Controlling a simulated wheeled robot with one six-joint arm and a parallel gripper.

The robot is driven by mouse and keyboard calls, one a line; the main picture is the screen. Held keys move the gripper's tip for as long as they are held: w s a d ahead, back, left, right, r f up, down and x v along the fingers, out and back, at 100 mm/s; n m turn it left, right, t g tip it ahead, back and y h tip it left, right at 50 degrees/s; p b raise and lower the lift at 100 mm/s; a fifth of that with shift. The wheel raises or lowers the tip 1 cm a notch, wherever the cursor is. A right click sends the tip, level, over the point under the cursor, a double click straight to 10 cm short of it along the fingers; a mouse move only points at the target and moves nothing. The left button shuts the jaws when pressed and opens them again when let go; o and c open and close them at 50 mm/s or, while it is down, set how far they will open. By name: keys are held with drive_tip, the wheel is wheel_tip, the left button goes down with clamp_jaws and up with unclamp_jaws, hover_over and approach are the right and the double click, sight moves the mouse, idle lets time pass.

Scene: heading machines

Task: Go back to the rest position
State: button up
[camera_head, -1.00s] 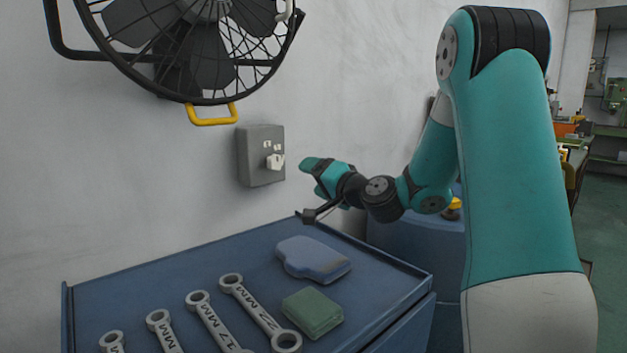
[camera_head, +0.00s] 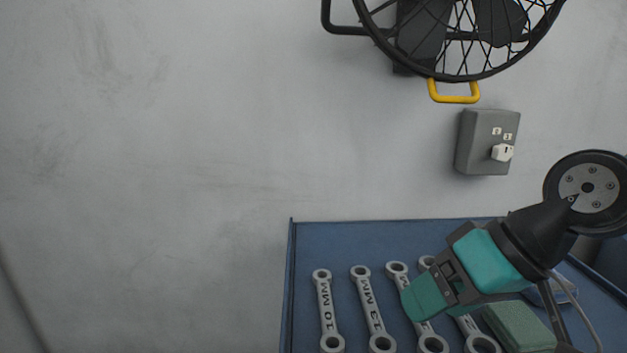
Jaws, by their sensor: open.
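My gripper (camera_head: 432,298) is at the lower right, teal and black, with its tips pointing down and left. It shows above the blue cabinet top (camera_head: 375,235), in front of the wrenches, and covers parts of them. It is open, and I see nothing held in it. How high it is above the top is hard to judge.
Several wrenches, such as the leftmost (camera_head: 326,308), lie in a row on the cabinet top. A green block (camera_head: 518,326) and a partly hidden blue item (camera_head: 556,290) lie to their right. On the wall are a grey switch box (camera_head: 483,140) and a caged fan (camera_head: 420,40). The left shows bare wall.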

drive_tip(key=s+n+g+h+p, duration=0.1)
drive_tip(key=s+n+g+h, duration=0.15)
drive_tip(key=s, duration=0.65)
wheel_tip(320, 180, up, 12)
drive_tip(key=p, duration=1.1)
drive_tip(key=shift+d+f+p, duration=0.25)
drive_tip(key=shift+p, duration=0.05)
